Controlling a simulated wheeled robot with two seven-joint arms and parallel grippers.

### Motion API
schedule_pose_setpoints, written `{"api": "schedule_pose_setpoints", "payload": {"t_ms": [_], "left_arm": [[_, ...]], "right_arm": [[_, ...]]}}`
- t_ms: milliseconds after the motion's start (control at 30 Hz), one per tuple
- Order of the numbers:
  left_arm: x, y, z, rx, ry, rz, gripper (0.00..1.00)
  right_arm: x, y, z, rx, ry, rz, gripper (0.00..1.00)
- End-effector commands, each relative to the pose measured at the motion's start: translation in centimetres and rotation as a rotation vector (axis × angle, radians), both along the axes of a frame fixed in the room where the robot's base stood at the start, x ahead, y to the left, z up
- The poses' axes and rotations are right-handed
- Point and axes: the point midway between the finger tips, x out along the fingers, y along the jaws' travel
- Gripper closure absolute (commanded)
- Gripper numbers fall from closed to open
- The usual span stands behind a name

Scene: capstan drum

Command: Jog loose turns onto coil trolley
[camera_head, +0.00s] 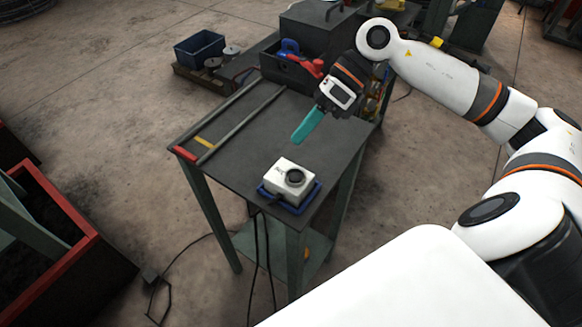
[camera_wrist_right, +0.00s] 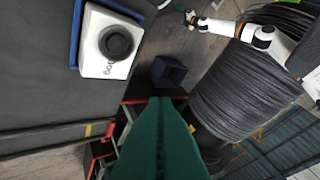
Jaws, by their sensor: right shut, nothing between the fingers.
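A white control box with a round black button (camera_head: 292,178) sits in a blue holder (camera_head: 310,195) at the near corner of the dark worktable (camera_head: 262,125). My right gripper (camera_head: 298,138), with teal fingers, is shut and empty above the table, apart from the box and beyond it. In the right wrist view the white box (camera_wrist_right: 108,42) shows at upper left, its black button facing the camera, and the shut teal fingers (camera_wrist_right: 160,110) point into the middle. A large drum wound with dark cable (camera_wrist_right: 240,95) stands at the right of that view.
A toolbox with red and blue tools (camera_head: 295,62) stands at the table's back edge. A red-edged container (camera_head: 75,215) stands at left. The table's middle is mostly clear.

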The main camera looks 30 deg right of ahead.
Motion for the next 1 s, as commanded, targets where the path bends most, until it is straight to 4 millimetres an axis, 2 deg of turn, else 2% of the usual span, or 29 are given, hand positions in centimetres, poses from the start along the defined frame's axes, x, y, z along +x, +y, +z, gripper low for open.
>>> {"api": "schedule_pose_setpoints", "payload": {"t_ms": [33, 133, 333, 533, 733, 800, 1000], "left_arm": [[0.0, -0.8, 0.0, -0.009, 0.000, -0.001, 0.00], [0.0, -1.5, -0.1, -0.018, 0.000, -0.004, 0.00], [0.0, -0.3, -0.8, -0.004, -0.001, -0.006, 0.00], [0.1, 0.9, -2.1, 0.011, -0.001, -0.003, 0.00], [0.1, 0.6, -3.7, 0.007, -0.001, -0.001, 0.00], [0.1, 0.3, -4.9, 0.004, -0.002, 0.000, 0.00], [0.1, -0.3, -5.8, -0.005, -0.002, 0.002, 0.00]], "right_arm": [[0.0, 0.0, 0.0, 0.000, 0.000, 0.000, 1.00], [0.0, 0.0, -0.2, 0.001, 0.001, 0.000, 1.00], [0.0, 0.0, -1.4, 0.001, 0.001, 0.000, 1.00], [0.0, 0.0, -3.9, 0.002, 0.003, -0.001, 1.00], [0.0, 0.0, -6.9, 0.001, 0.002, -0.001, 1.00], [0.0, 0.0, -7.9, 0.001, -0.001, -0.001, 1.00], [0.0, 0.0, -8.9, 0.001, -0.001, -0.001, 1.00]]}}
